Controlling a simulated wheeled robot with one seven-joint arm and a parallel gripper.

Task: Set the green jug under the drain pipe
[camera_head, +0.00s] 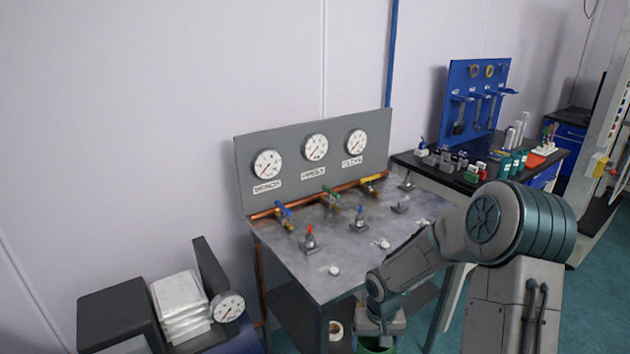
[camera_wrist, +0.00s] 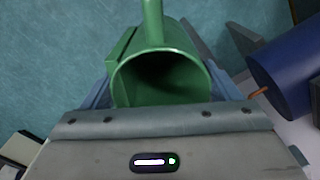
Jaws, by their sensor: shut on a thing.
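The green jug (camera_wrist: 160,80) fills the middle of the wrist view, its dark open mouth facing the camera and a green bar rising from its rim. My gripper (camera_wrist: 163,92) is shut on the jug, with blue-grey fingers showing on both sides of it. In the head view, my gripper (camera_head: 378,330) is low in front of the bench, and only a sliver of the jug (camera_head: 376,346) shows at the bottom edge. A copper pipe (camera_head: 260,285) runs down the bench's left side; I cannot tell if it is the drain pipe. Its lower end is hidden.
The metal bench (camera_head: 300,268) carries valves and a gauge panel (camera_head: 315,170). A white roll (camera_head: 335,330) is beneath it. A dark box with white packs (camera_head: 180,305) stands left. In the wrist view, a blue cylinder (camera_wrist: 285,70) is close at right; teal floor (camera_wrist: 60,60) is clear at left.

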